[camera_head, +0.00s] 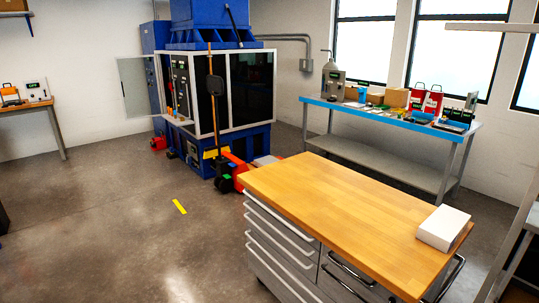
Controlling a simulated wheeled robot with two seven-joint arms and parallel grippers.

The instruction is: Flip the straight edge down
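I cannot make out a straight edge for certain in the head view. A large blue machine (262,130) with a white frame and dark windows stands at the back centre, and a clear door panel (138,86) stands open at its left side. A long brown pole (213,130) with a dark block on it stands upright in front of the machine. Neither of my grippers is in view.
A wooden-topped drawer cabinet (340,200) stands in front at right, with a white box (443,228) on it. A blue-edged bench (400,117) holds several tools under the windows. Grey floor (110,215) at left is clear, with a yellow strip (179,207).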

